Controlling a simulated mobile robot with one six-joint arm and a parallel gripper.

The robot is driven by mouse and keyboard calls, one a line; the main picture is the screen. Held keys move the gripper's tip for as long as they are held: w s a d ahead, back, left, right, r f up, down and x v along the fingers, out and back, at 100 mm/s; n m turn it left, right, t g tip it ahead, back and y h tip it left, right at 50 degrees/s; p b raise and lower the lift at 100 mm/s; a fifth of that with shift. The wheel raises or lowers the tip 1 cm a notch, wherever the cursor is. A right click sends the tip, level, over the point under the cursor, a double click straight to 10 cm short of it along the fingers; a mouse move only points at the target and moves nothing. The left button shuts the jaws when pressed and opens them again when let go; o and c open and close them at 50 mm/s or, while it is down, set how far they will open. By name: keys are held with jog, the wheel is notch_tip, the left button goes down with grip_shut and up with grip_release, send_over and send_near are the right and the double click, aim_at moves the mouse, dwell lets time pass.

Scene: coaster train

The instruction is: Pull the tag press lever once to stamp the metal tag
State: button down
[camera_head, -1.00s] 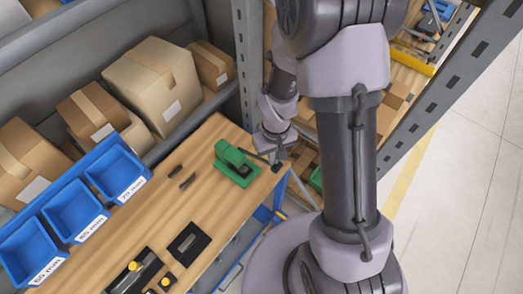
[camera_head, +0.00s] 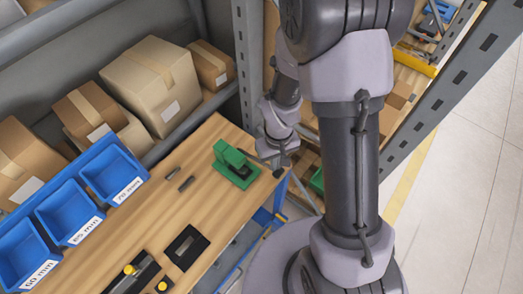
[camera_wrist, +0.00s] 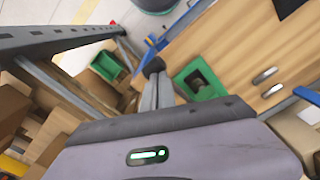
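The green tag press (camera_head: 236,172) stands on the wooden bench near its right end. It also shows in the wrist view (camera_wrist: 190,80), with a dark recess. Its dark lever reaches right toward my gripper (camera_head: 279,170), and a black knob (camera_wrist: 153,66) shows at the fingertips in the wrist view. My two grey fingers (camera_wrist: 157,88) are close together and appear shut on the lever at the knob, beside the press. I cannot make out a metal tag in the press.
Two small metal pieces (camera_head: 180,178) lie left of the press. Blue labelled bins (camera_head: 70,212) line the bench's left side. Black fixtures (camera_head: 186,247) lie toward the front. Cardboard boxes (camera_head: 150,85) fill the shelf behind. A metal rack post (camera_head: 248,75) stands close to my arm.

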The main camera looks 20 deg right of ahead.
jog(key=shift+s+d+f+b, duration=0.1)
jog(key=shift+f+b, duration=0.2)
jog(key=shift+f, duration=0.15)
notch_tip(320, 180, up, 13)
jog(key=p, duration=0.9)
jog(key=shift+p, duration=0.35)
jog(key=s+a+f+m+t+y+b, duration=0.1)
jog(key=s+b, duration=0.4)
jog(key=b, duration=0.9)
jog(key=s+a+f+m+t+y+b, duration=0.1)
jog(key=s+a+m+t+b, duration=0.3)
jog(key=b, duration=1)
jog(key=shift+s+a+f+m+t, duration=0.15)
jog(key=shift+s+m+t, duration=0.2)
jog(key=shift+s, duration=0.6)
